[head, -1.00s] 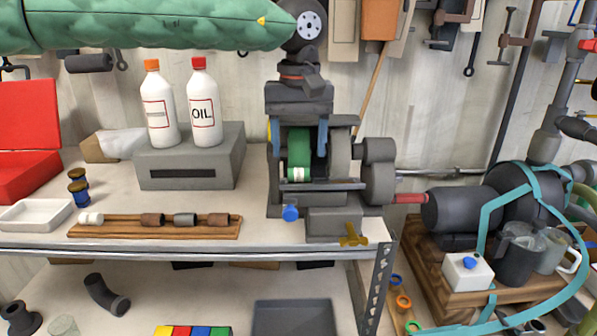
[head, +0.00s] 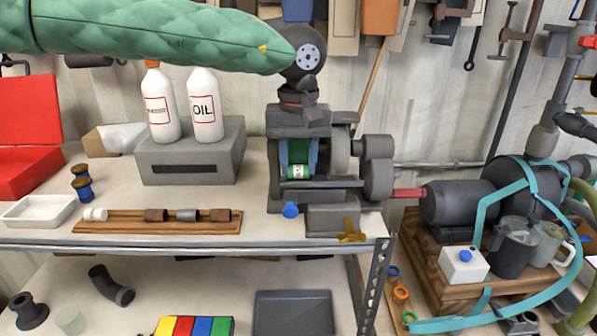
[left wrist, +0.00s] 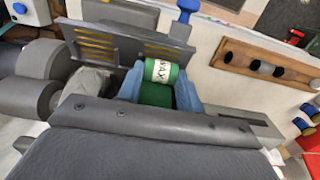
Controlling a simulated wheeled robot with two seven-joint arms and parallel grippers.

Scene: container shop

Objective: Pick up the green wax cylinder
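The green wax cylinder (head: 299,156) has a white label band at its near end. In the left wrist view it (left wrist: 163,72) shows the band lettered "WAX". The cylinder's underside is hidden. My right gripper is not in view.
A grey box (head: 192,158) with two white bottles stands left of the machine. A wooden rack (head: 160,228) of small cylinders lies at the bench (head: 255,236) front. A white tray (head: 38,211) is further left. A dark motor (head: 455,203) stands at the right.

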